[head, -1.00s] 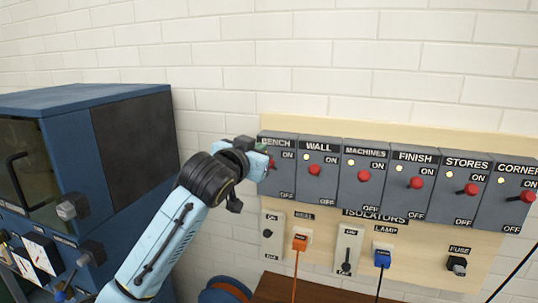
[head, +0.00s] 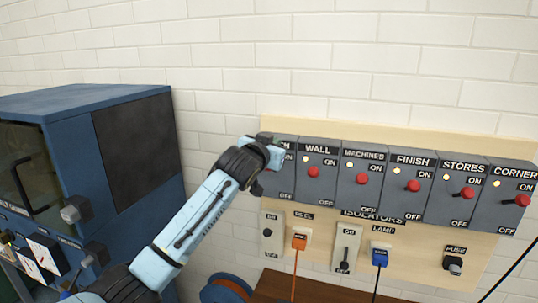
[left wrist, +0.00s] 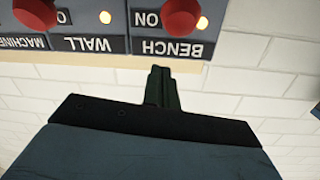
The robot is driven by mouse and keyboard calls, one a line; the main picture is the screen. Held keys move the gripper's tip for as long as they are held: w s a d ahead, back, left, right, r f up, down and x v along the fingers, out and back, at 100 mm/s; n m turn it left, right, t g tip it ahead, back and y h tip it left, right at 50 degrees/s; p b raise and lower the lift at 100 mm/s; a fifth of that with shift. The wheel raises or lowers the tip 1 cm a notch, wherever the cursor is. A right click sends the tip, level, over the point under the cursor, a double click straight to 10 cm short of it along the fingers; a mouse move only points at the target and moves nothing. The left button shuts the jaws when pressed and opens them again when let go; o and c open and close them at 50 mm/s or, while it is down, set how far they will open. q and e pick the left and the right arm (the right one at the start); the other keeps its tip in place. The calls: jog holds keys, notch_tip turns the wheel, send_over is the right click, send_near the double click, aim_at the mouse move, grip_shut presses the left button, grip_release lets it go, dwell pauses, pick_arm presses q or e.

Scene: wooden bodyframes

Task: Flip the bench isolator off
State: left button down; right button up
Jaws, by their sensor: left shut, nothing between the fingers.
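The bench isolator (head: 285,181) is the leftmost grey box in the top row on the wall board. In the head view my left arm hides most of its face, including its knob. In the left wrist view, which is upside down, its red knob (left wrist: 182,14) and BENCH label (left wrist: 172,49) show, with a lit lamp (left wrist: 203,23) beside the knob. My left gripper (left wrist: 163,82) is shut and empty, its fingertips close to the label edge of the box. Whether they touch it cannot be told. My right gripper is not in view.
The wall isolator (head: 316,178) stands close to the right, with several similar boxes beyond. Below are switches, an orange plug (head: 299,242) and a blue plug (head: 380,257) with hanging cables. A blue cabinet (head: 70,110) stands at left. The brick wall above is clear.

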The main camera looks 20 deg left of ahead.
pick_arm(q)
jog(key=shift+s+a+f+p, duration=0.15)
jog(key=shift+s+f, duration=0.15)
jog(key=shift+f, duration=0.25)
jog(key=shift+s+a+f+p, duration=0.1)
jog(key=shift+s+f, duration=0.15)
jog(key=shift+f, duration=0.35)
jog(key=shift+s+a+f+p, duration=0.15)
jog(key=shift+s+f, duration=0.15)
jog(key=shift+f, duration=0.25)
jog(key=shift+f, duration=0.1)
